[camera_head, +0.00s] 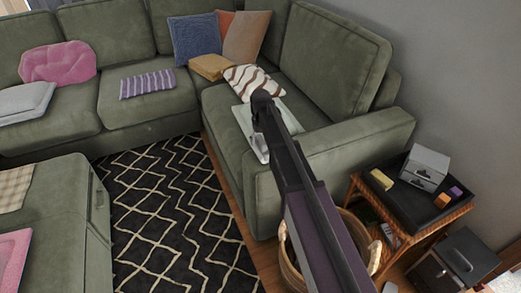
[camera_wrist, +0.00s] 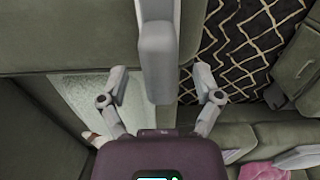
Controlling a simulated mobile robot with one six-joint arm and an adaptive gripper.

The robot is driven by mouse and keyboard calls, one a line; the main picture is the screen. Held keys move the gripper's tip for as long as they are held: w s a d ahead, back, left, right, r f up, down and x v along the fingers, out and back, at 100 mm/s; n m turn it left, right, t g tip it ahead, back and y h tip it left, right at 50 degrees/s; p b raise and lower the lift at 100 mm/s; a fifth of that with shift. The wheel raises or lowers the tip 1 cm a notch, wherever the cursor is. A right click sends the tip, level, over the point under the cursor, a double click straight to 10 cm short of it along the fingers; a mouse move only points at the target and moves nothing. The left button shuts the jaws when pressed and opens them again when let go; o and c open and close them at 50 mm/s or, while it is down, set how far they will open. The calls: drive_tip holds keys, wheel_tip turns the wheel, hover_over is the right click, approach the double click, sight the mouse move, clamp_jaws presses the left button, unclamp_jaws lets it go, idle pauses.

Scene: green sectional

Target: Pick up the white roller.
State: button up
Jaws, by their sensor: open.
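In the head view my dark arm reaches over the sofa's right-hand seat, and the gripper end (camera_head: 262,112) hangs above a pale flat panel (camera_head: 242,118). That panel (camera_wrist: 85,105) also shows below the left finger in the wrist view. A small whitish object (camera_head: 388,234) is on the side table's lower level; I cannot tell what it is.
A green sectional (camera_head: 355,140) surrounds a black patterned rug (camera_head: 165,215). A striped cushion (camera_head: 252,80) lies by the panel. A side table (camera_head: 410,205) holds a grey box (camera_head: 426,163) and small blocks. A wicker basket (camera_head: 290,262) and dark cabinet (camera_head: 465,258) stand nearby.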

drive_tip(key=shift+a, duration=0.1)
clamp_jaws()
drive_tip(key=shift+r, duration=0.15)
wheel_tip(320, 180, up, 2)
drive_tip(key=shift+r+p, duration=0.1)
drive_tip(key=shift+p, duration=1.15)
drive_tip(key=shift+r+p, duration=0.8)
drive_tip(key=shift+p, duration=0.05)
drive_tip(key=s+a, duration=0.1)
drive_tip(key=s, duration=1.5)
drive_tip(key=shift+a+r+p, duration=0.25)
drive_tip(key=shift+r+p, duration=0.15)
drive_tip(key=shift+r, duration=0.05)
